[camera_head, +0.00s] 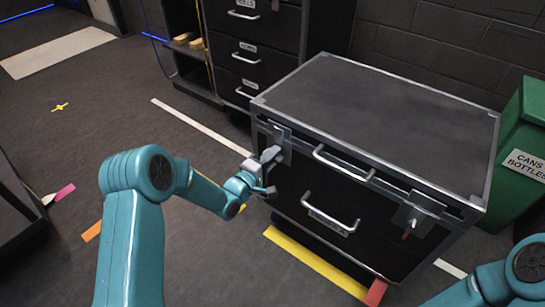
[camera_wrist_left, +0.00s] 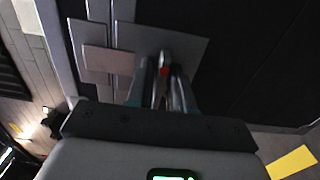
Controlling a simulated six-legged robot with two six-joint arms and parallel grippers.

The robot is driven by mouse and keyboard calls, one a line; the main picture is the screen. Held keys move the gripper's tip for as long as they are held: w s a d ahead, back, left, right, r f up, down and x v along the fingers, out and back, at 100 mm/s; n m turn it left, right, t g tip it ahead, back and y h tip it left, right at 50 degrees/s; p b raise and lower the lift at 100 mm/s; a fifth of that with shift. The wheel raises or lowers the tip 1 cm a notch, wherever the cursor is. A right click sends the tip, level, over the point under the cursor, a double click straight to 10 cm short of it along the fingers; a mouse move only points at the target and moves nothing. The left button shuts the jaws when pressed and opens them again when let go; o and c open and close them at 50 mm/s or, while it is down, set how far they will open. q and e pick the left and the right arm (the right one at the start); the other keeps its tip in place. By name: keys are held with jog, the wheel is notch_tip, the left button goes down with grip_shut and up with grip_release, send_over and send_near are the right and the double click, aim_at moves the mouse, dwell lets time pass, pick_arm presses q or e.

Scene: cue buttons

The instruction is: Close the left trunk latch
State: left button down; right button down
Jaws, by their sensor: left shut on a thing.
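The trunk (camera_head: 375,110) is a black case with metal edges, its lid down. The left trunk latch (camera_head: 283,136) is a metal plate on the front near the left corner, partly hidden by my left gripper (camera_head: 268,172). In the left wrist view, the latch plate (camera_wrist_left: 185,45) lies ahead, and my left gripper (camera_wrist_left: 164,90) is shut on the latch's small red-marked lever (camera_wrist_left: 165,68). How far the lever is turned cannot be told. The right latch (camera_head: 418,212) has a red-tipped lever hanging down. My right gripper is out of view.
Handles (camera_head: 344,165) stick out from the trunk front between the latches. A black drawer cabinet (camera_head: 250,55) stands behind left, and a green bin (camera_head: 522,150) stands close on the right. Yellow tape (camera_head: 312,263) marks the floor in front. My right arm shows at bottom right.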

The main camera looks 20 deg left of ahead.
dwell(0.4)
pick_arm(q)
jog(key=c, duration=1.2)
grip_release()
jog(key=shift+c, duration=0.2)
jog(key=p+v, duration=0.3)
jog(key=v, duration=1.3)
jog(key=shift+s, duration=0.25)
